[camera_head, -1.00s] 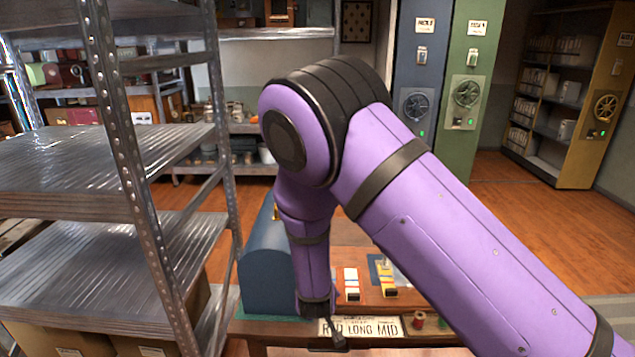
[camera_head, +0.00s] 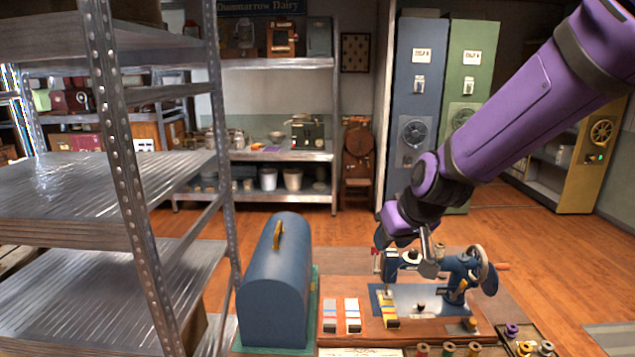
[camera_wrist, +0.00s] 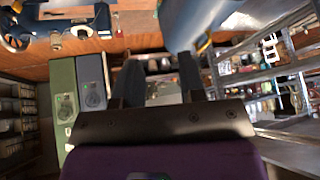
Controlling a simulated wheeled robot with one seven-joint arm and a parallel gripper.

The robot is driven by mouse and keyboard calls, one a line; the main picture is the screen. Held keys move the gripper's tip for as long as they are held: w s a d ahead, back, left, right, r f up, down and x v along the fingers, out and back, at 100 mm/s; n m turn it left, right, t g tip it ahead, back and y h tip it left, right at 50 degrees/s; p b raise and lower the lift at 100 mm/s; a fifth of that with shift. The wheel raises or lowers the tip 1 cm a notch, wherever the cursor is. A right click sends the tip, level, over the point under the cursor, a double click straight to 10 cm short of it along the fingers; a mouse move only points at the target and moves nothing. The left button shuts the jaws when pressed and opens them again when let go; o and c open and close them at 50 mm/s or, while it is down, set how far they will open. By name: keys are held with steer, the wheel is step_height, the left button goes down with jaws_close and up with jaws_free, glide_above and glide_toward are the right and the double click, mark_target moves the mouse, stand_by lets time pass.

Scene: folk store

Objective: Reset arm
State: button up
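My purple arm reaches in from the upper right in the head view. My gripper (camera_head: 430,262) hangs over the table, in front of or above the blue sewing machine (camera_head: 460,272). In the wrist view my gripper (camera_wrist: 159,66) has its two dark fingers apart, with nothing seen held between them. The blue domed case (camera_head: 277,285) stands on the table to the left of the machine. In the wrist view, the case (camera_wrist: 195,22) shows at the top, beyond the fingers, and part of the machine (camera_wrist: 62,24) shows at the upper left.
A metal shelf rack (camera_head: 120,150) stands close on the left. Small striped boxes (camera_head: 352,315) and thread spools (camera_head: 474,349) lie on the table. Blue (camera_head: 415,90) and green (camera_head: 470,75) cabinets stand behind. Floor behind the table is clear.

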steer(key=s+d+r+m+h, duration=0.1)
steer(key=s+d+r, duration=0.3)
steer(key=s, duration=0.4)
steer(key=s+d+r+m+h, duration=0.1)
steer(key=s+d+r, duration=0.3)
steer(key=s+d, duration=0.2)
steer(key=s+d+r+m+h, duration=0.1)
steer(key=s+d+r, duration=0.3)
steer(key=s, duration=0.6)
steer(key=shift+s+d+g, duration=0.25)
steer(key=shift+d+g, duration=0.05)
steer(key=shift+d, duration=0.75)
